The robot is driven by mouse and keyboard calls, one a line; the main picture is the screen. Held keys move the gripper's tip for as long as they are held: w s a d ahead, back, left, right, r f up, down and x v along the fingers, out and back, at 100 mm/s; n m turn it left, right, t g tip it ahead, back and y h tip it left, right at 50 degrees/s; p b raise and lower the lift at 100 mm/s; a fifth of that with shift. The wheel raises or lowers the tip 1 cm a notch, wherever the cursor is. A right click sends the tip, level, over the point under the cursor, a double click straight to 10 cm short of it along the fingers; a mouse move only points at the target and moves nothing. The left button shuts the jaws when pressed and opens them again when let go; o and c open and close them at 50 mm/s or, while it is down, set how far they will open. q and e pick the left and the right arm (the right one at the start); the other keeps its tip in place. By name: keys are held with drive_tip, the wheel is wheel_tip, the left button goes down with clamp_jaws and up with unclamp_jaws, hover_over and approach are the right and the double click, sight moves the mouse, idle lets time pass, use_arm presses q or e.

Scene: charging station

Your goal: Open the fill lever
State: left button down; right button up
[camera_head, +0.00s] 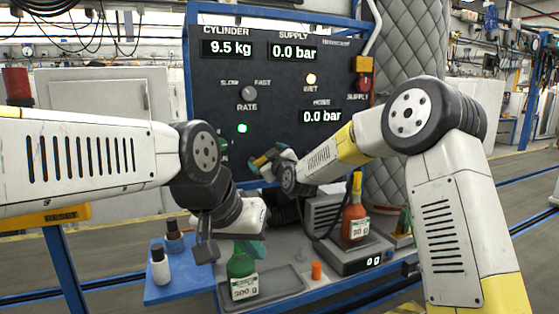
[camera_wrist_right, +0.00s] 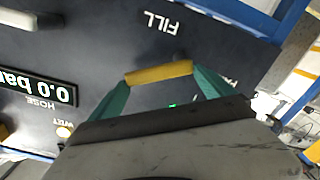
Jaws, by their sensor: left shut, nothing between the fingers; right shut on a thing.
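The fill lever's yellow handle (camera_wrist_right: 158,73) lies between the teal fingertips of my right gripper (camera_wrist_right: 160,80) in the right wrist view. The white word FILL is on the dark panel (camera_wrist_right: 105,45) beside it. In the head view, my right gripper (camera_head: 266,160) is at the panel's lower edge, shut on the handle.
The panel (camera_head: 285,110) reads 9.5 kg and 0.0 bar, with green and amber lamps lit. An orange bottle (camera_head: 355,218) stands on a scale (camera_head: 350,256) reading 0 g. Small bottles (camera_head: 160,265) stand on a blue shelf (camera_head: 180,290) at left. An orange cap (camera_head: 316,271) is on the bench.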

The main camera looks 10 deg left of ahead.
drive_tip(key=shift+s+a+r+n, duration=0.15)
drive_tip(key=shift+s+a+n, duration=0.3)
drive_tip(key=shift+n, duration=1.55)
drive_tip(key=shift+s+a+r+n, duration=0.1)
drive_tip(key=shift+s+a+n, duration=0.35)
drive_tip(key=shift+n, duration=1.55)
drive_tip(key=shift+s+a+r+n, duration=0.2)
drive_tip(key=shift+a+n, duration=0.5)
drive_tip(key=shift+n, duration=1.3)
drive_tip(key=o, duration=1.8)
drive_tip(key=shift+c, duration=0.2)
drive_tip(key=v, duration=0.7)
drive_tip(key=shift+s+d, duration=0.25)
drive_tip(key=shift+s, duration=0.1)
